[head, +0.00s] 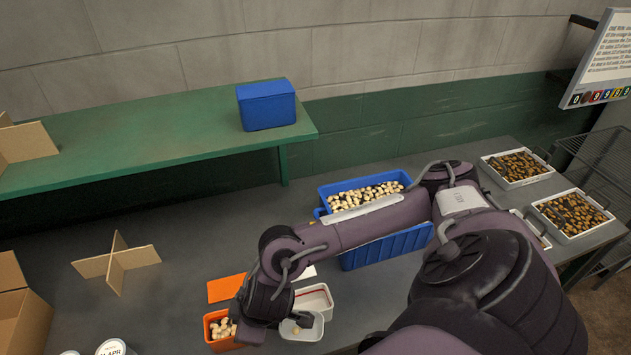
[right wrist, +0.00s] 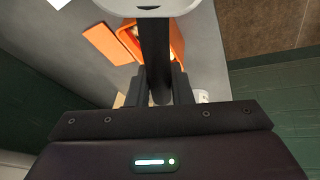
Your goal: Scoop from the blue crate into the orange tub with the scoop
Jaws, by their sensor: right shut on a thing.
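The blue crate (head: 375,252) stands on the grey bench at centre, holding many pale pieces. My right arm crosses in front of it and hides part of it. The orange tub (head: 222,345) at lower left holds some pale pieces; it also shows in the right wrist view (right wrist: 177,38). My right gripper (right wrist: 160,92) is shut on the scoop's dark handle (right wrist: 155,55), just right of the tub in the head view. A pale part of the scoop (right wrist: 155,8) shows at the top of the wrist view; its contents cannot be told. My left gripper is out of view.
An orange lid (head: 225,288) lies behind the tub, and a white container (head: 316,298) is to its right. A cardboard divider (head: 117,262) stands at left. White trays (head: 515,183) of brown pieces are at right. A blue bin (head: 267,106) sits on the green shelf.

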